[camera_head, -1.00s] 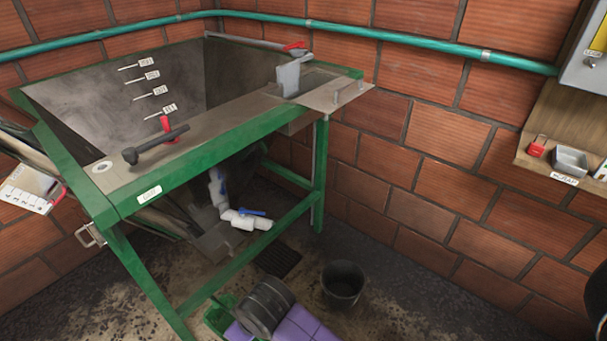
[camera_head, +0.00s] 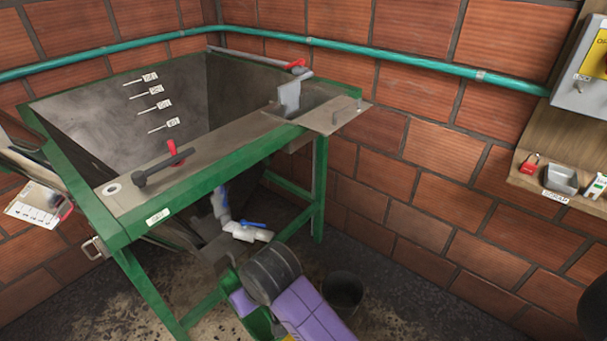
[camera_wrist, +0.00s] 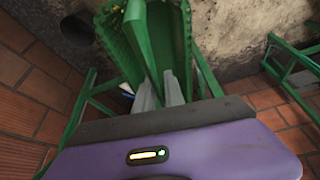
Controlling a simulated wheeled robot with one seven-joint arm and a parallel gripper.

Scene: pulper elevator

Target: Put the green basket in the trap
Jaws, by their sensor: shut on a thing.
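The green basket (camera_wrist: 203,30) is in my gripper (camera_wrist: 160,88), whose grey fingers are shut on a thin green wall of it. The basket extends past the fingers to the top of the wrist view and is cut off there. In the head view a piece of green (camera_head: 258,322), seemingly the basket, shows beside my purple wrist at the bottom; my fingers are hidden there. I cannot tell for sure which part is the trap; a rectangular opening (camera_head: 312,97) with an upright grey plate (camera_head: 289,98) is in the tank's right top ledge.
A large green-framed tank (camera_head: 200,190) stands ahead, with red-handled valves on top and white pipes (camera_head: 245,231) below. A dark bucket (camera_head: 343,291) stands on the floor behind my arm. A wall shelf (camera_head: 560,160) is at the right. The floor is dirty.

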